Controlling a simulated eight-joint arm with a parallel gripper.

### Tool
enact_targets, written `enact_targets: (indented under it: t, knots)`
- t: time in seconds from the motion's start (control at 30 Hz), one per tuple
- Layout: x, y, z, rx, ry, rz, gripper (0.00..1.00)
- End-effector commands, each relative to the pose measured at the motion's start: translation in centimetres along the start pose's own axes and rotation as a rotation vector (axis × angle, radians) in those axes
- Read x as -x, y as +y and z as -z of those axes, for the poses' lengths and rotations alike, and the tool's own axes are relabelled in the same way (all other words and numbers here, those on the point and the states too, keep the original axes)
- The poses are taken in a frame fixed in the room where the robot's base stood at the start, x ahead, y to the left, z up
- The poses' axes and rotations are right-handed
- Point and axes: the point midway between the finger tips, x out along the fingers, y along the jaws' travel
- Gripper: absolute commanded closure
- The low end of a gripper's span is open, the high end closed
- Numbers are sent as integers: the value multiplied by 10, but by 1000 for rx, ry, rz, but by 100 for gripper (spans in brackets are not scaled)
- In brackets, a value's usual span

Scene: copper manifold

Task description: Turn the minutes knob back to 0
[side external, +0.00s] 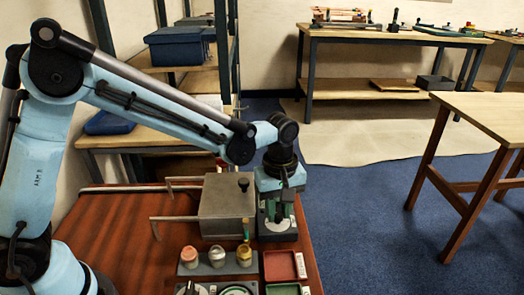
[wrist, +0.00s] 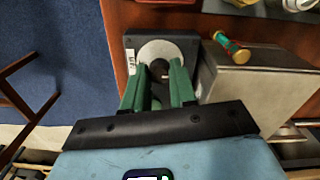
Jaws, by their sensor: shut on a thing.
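A dark timer box (side external: 278,234) stands at the right edge of the red-brown bench, under my gripper (side external: 276,212). In the wrist view the timer box (wrist: 133,48) carries a pale round dial (wrist: 168,46) with a small dark knob at its centre. My gripper's two green fingers (wrist: 162,72) point down at the dial and are shut on the knob from both sides. The dial's marks and the knob's setting are too small to read.
A grey metal box (side external: 228,208) with a black top knob stands close left of the timer. Several jars (side external: 217,256) and a red tray (side external: 284,265) stand in front. Blue floor lies beyond the bench's right edge.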

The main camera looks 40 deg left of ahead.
Motion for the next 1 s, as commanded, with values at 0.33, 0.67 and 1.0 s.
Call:
enact_targets:
  t: [0.33,0.67,1.0]
  knots:
    - [0,0,0,0,0,0,48]
    - [14,0,0,-1,0,0,48]
    - [75,0,0,0,0,0,48]
